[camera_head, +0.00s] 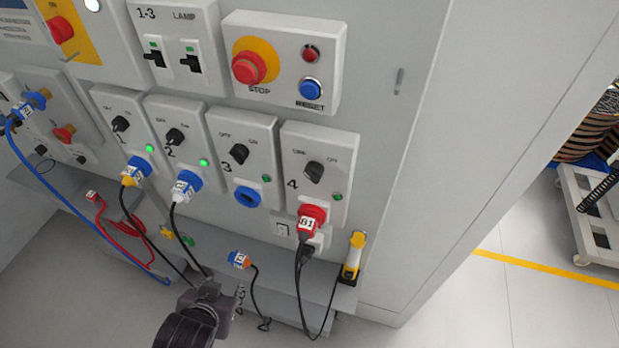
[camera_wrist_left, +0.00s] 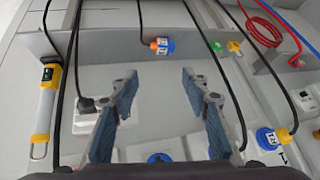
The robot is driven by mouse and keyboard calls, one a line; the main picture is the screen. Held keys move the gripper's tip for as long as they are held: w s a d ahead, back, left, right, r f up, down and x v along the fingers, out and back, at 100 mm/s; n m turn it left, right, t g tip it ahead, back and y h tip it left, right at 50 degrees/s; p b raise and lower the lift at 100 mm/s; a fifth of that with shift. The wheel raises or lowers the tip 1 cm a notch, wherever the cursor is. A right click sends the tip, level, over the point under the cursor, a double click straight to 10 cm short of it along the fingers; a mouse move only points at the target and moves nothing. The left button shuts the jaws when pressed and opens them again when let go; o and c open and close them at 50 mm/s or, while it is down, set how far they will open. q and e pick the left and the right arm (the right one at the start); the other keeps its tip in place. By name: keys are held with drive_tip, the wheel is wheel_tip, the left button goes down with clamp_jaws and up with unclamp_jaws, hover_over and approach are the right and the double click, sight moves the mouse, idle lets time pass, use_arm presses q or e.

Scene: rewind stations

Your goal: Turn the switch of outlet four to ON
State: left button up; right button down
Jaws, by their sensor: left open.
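Outlet four (camera_head: 318,180) is the rightmost of the numbered grey boxes in the head view. Its black rotary switch (camera_head: 314,171) sits below the two position labels; I cannot tell clearly which one it points to. Its small green lamp (camera_head: 338,197) looks dim. A red plug marked B1 (camera_head: 311,217) is in its socket. My left gripper (camera_head: 222,292) is low, in front of and below the boxes, away from the switch. In the left wrist view its two blue-padded fingers (camera_wrist_left: 158,82) are apart with nothing between them. My right gripper is not in view.
Outlets one and two have bright green lamps and plugs with hanging black cables. Outlet three (camera_head: 241,155) has an empty blue socket. A blue-orange plug (camera_head: 239,260) lies on the ledge. A yellow lamp (camera_head: 353,257) stands at right. A red stop button (camera_head: 249,67) is above.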

use_arm(q)
drive_tip(key=w+d+r+t, duration=0.2)
drive_tip(key=d+r+t, duration=0.1)
drive_tip(key=r, duration=0.3)
drive_tip(key=w+d+r+t, duration=0.2)
drive_tip(key=w+r, duration=0.1)
drive_tip(key=r, duration=0.2)
drive_tip(key=m+t+h+p, duration=0.1)
drive_tip(key=m+t+h, duration=0.3)
drive_tip(key=t+h, duration=0.15)
approach(311, 178)
drive_tip(key=w, duration=0.2)
drive_tip(key=shift+g+h, duration=0.35)
drive_tip(key=shift+h, duration=0.1)
drive_tip(key=p+x, duration=0.1)
drive_tip(key=x, duration=0.3)
drive_tip(key=p+x, duration=0.1)
drive_tip(key=x, duration=0.1)
drive_tip(key=shift+r+p, duration=0.3)
drive_tip(key=shift+w+d+f, duration=0.15)
drive_tip(key=shift+w+d, duration=0.05)
drive_tip(key=shift+w, duration=0.35)
drive_tip(key=c, duration=1.2)
drive_tip(key=shift+o, duration=0.2)
